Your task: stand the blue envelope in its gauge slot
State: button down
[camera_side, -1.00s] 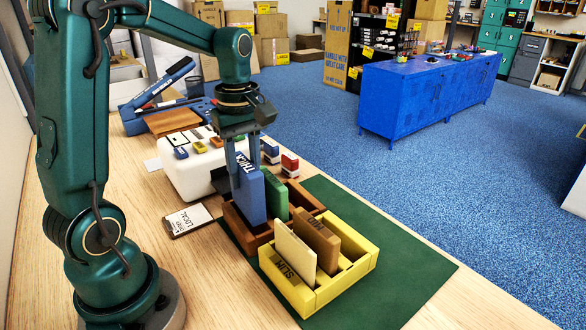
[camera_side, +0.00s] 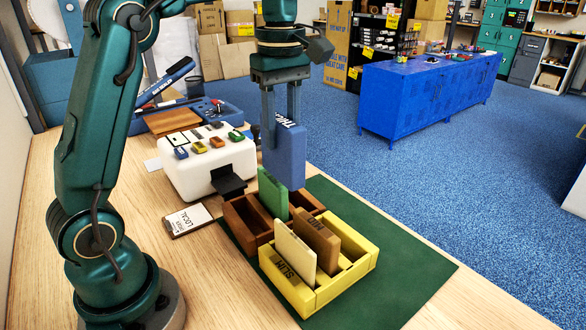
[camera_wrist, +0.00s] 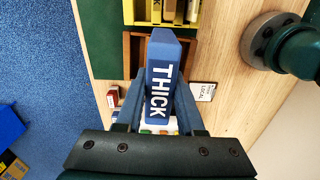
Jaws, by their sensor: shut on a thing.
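My gripper (camera_side: 281,118) is shut on the blue envelope (camera_side: 285,158), a thick upright slab with THICK printed on its top edge. It hangs above the brown wooden rack, and its lettered edge faces the wrist view (camera_wrist: 163,80). A green envelope (camera_side: 272,192) stands in the brown rack (camera_side: 247,219). The yellow gauge (camera_side: 321,292) stands in front, holding a cream envelope (camera_side: 295,250) and a brown envelope (camera_side: 318,240). The yellow gauge's right part looks empty.
A white box (camera_side: 205,165) with small coloured blocks on top and a black flap stands behind the rack. A LOCAL card (camera_side: 187,219) lies on the wooden bench. The green mat (camera_side: 405,265) is clear on the right.

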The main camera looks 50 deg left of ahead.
jog(key=w+d, duration=0.4)
jog(key=d, duration=0.5)
notch_tip(320, 180, down, 8)
jog(key=d, duration=0.1)
jog(key=shift+d+n, duration=0.3)
dwell(0.4)
jog(key=shift+f, duration=0.55)
dwell(1.3)
jog(key=shift+f, duration=0.3)
jog(key=shift+f, duration=0.45)
jog(key=shift+f, duration=0.65)
jog(key=shift+f, duration=0.15)
